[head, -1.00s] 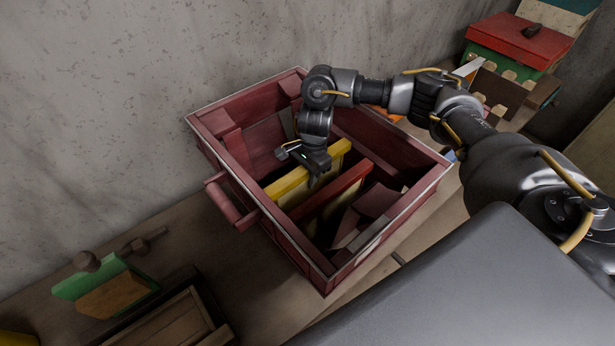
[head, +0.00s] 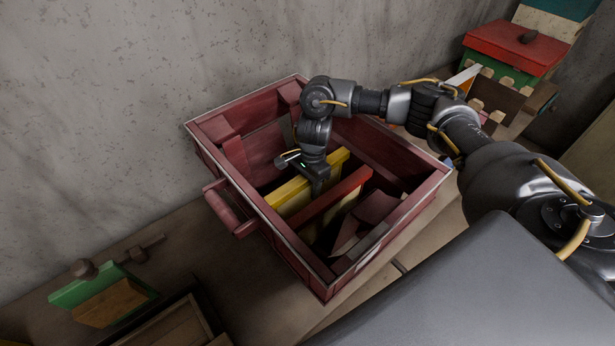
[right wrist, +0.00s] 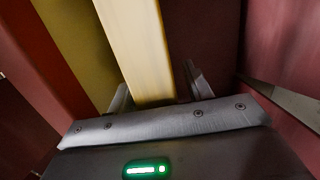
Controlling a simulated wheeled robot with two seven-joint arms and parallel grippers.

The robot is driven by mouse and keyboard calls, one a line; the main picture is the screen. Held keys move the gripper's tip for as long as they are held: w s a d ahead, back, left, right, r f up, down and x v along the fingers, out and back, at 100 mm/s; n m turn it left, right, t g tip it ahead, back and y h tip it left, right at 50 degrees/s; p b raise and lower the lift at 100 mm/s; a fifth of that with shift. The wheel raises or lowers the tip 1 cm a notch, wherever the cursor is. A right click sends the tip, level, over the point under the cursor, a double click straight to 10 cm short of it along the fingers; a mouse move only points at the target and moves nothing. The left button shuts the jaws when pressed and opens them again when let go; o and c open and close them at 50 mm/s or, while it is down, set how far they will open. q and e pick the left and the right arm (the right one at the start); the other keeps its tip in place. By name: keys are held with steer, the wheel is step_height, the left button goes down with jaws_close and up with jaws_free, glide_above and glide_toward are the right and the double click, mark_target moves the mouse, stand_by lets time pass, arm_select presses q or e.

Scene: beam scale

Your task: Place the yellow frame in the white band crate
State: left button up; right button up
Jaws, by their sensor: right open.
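The yellow frame (head: 288,193) stands on edge inside a dark red crate (head: 290,257) with a thin white band around its rim. My right gripper (head: 319,180) reaches down into the crate at the frame's top bar. In the right wrist view, the pale yellow bar (right wrist: 137,45) runs between the two open fingers (right wrist: 158,90), one on each side. I cannot tell whether either finger touches it. The lower part of the frame is hidden. My left gripper is not in view.
A frame with a red top bar (head: 325,200) stands beside the yellow one, close to the gripper. A green frame (head: 90,290) lies at lower left near a wooden box (head: 170,325). A red-lidded green box (head: 515,45) stands at upper right. The wall is behind.

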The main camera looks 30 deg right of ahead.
steer(key=r, duration=0.4)
steer(key=d+r+b, duration=0.1)
steer(key=r, duration=0.7)
steer(key=shift+w+d, duration=0.1)
steer(key=shift+d, duration=0.1)
steer(key=shift+r, duration=0.1)
